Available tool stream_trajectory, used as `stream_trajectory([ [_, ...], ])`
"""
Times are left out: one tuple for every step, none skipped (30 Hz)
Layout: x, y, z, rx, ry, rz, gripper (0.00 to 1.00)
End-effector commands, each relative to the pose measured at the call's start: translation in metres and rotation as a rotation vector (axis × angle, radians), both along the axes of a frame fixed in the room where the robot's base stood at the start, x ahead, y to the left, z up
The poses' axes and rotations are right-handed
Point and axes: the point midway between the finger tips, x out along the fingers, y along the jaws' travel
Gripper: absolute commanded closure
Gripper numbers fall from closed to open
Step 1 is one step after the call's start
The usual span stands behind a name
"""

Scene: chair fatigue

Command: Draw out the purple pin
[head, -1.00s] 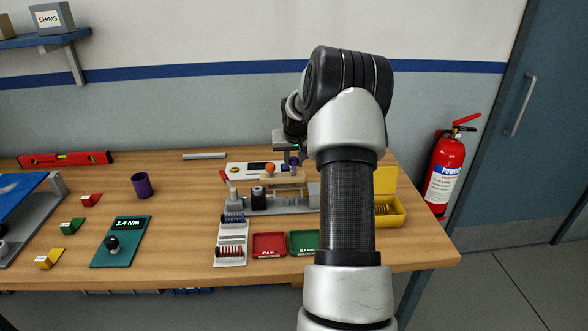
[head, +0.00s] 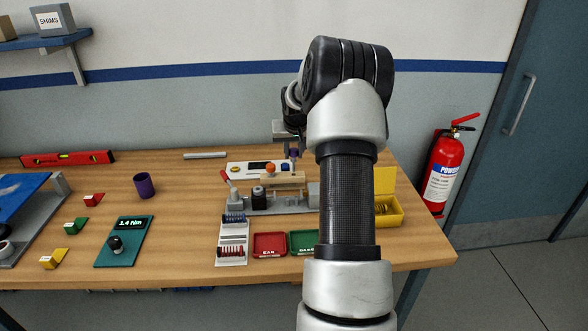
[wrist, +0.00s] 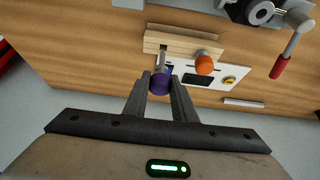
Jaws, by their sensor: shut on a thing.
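The purple pin (wrist: 159,84) has a round purple head and a grey metal shaft. My gripper (wrist: 160,81) is shut on its head. In the head view the pin's purple head (head: 294,154) shows just under my gripper (head: 293,147), above the wooden block (head: 283,178). In the wrist view the shaft extends from the head towards the wooden block (wrist: 185,42). I cannot tell whether its tip is still in the block. An orange-headed pin (wrist: 204,65) stands at the block beside the purple one; it also shows in the head view (head: 271,168).
A grey fixture (head: 275,203) with a red-handled lever (head: 226,176) holds the block. In front are a red tray (head: 270,243) and a green tray (head: 303,240). A yellow box (head: 388,211) stands at the right. A purple cup (head: 144,185) stands to the left.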

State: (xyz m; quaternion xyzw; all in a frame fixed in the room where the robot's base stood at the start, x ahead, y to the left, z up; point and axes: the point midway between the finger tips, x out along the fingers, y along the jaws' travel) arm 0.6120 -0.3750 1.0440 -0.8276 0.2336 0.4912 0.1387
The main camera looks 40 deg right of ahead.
Motion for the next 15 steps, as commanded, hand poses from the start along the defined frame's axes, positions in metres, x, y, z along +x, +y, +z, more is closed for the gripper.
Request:
stream_trajectory([
  [0.0001,-0.0001,0.0020,-0.001,-0.001,0.000,0.96],
  [0.0000,0.0000,0.0022,0.000,0.000,0.000,0.96],
  [0.0000,0.0000,0.0022,0.000,0.000,0.000,0.96],
  [0.0001,-0.0001,0.0021,0.000,0.000,0.000,0.96],
  [0.0001,-0.0001,0.0020,0.000,0.000,0.000,0.96],
  [0.0002,-0.0001,0.0019,-0.001,-0.001,0.000,0.96],
  [0.0002,-0.0001,0.0019,-0.001,-0.001,0.000,0.96],
  [0.0001,-0.0001,0.0020,-0.001,-0.001,0.000,0.96],
  [0.0001,-0.0001,0.0020,-0.001,-0.001,0.000,0.96],
  [0.0001,-0.0001,0.0022,-0.001,-0.001,0.000,0.96],
  [0.0002,-0.0001,0.0027,-0.001,-0.001,0.000,0.96],
  [0.0002,-0.0001,0.0040,-0.001,-0.001,0.000,0.96],
  [0.0002,-0.0001,0.0052,-0.001,-0.001,0.000,0.96],
  [0.0002,-0.0001,0.0069,-0.001,-0.001,0.000,0.96],
  [0.0003,-0.0001,0.0095,-0.001,-0.001,0.000,0.96],
])
